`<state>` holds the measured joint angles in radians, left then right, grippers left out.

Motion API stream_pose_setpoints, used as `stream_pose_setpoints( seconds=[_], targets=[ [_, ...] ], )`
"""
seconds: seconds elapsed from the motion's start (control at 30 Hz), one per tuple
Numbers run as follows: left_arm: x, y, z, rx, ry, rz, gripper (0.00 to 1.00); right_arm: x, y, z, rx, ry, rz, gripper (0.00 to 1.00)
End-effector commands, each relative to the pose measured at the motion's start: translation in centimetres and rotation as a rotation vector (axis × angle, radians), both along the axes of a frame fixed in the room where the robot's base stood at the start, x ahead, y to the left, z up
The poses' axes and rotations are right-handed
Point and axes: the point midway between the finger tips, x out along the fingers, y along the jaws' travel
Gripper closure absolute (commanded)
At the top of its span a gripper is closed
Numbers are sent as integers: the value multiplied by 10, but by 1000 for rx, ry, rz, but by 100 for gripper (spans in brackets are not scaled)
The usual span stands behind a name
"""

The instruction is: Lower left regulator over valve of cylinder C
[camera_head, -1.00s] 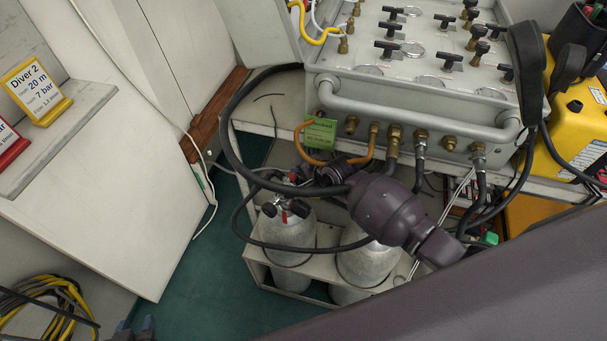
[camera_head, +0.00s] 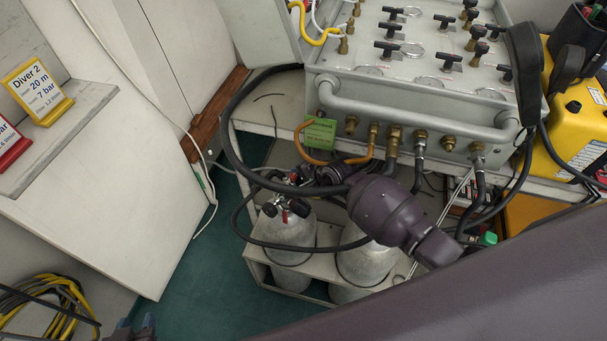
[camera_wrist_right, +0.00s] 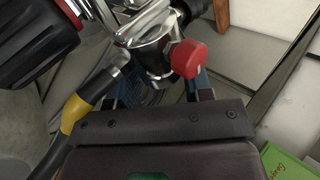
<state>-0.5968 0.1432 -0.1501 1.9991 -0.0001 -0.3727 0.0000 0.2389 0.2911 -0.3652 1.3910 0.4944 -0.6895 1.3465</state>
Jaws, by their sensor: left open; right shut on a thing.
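My right gripper (camera_head: 312,175) comes in from the right and is shut on a chrome regulator with a red knob. The regulator (camera_wrist_right: 155,50) shows between the blue fingers of the right gripper (camera_wrist_right: 165,88) in the right wrist view, with a yellow-collared hose on it. In the head view it is small and partly hidden, just above the black-knobbed valve (camera_head: 285,210) of the left silver cylinder (camera_head: 289,236). I cannot tell whether they touch. The right cylinder (camera_head: 362,265) has its top hidden by my arm. No cylinder letter is readable. My left gripper (camera_head: 136,327) is open at the bottom edge, mostly cut off.
The grey air panel (camera_head: 415,85) stands behind the cylinders, with hoses on its front and a green tag (camera_head: 320,132). A black hose (camera_head: 226,125) loops around the cylinders. A pale rack (camera_head: 262,262) holds them. Green floor (camera_head: 195,270) is clear to the left.

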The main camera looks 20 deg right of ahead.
Motion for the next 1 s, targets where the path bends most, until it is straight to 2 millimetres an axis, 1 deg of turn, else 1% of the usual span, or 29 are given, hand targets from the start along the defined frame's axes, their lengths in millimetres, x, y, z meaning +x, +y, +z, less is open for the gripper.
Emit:
stream_pose_setpoints(
  seconds=[0.53, 0.57, 0.6, 0.73, 1.0],
  targets=[
    [-1, 0, -3, 0, 4, 0, 57, 1, 1, -4, 4, -4, -1, 99],
    [-1, 0, -3, 0, 4, 0, 57, 1, 1, -4, 3, -4, -1, 51],
    [-1, 0, -3, 0, 4, 0, 57, 1, 1, -4, 3, -4, -1, 44],
    [-1, 0, -3, 0, 4, 0, 57, 1, 0, -5, 2, -2, -1, 25],
    [-1, 0, -3, 0, 4, 0, 57, -1, 0, -7, -1, 2, 0, 24]
  ],
)
